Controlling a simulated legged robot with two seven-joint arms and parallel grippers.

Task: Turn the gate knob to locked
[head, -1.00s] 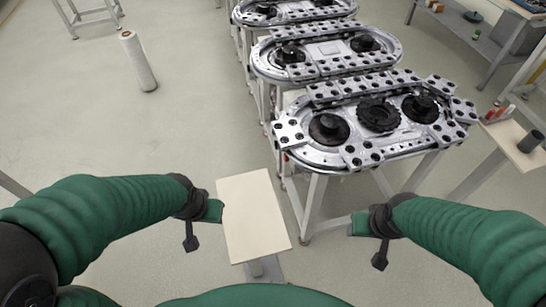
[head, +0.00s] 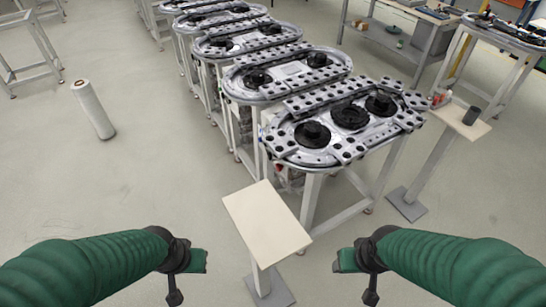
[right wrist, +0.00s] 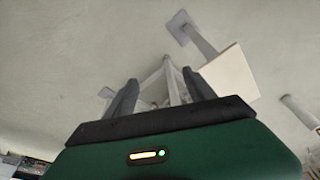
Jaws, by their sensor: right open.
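The nearest ring track (head: 290,153) is a silver oval plate on a white stand, ahead and right of centre in the head view. It carries three black round parts: a left knob (head: 312,133), a toothed middle disc (head: 350,116) and a right knob (head: 380,103). I cannot tell which is the gate knob or how it is turned. My left gripper (head: 197,261) and right gripper (head: 347,261) are both short of the track, touching nothing I can see. In the right wrist view, the right gripper (right wrist: 159,76) has its two dark fingers apart and empty. The left fingers are not clear.
A pale board on a post (head: 266,222) stands close in front, between my arms and the track. A smaller stand (head: 462,121) with small items is right of the track. More ring tracks (head: 283,73) line up behind. A white roll (head: 93,108) stands on open floor at left.

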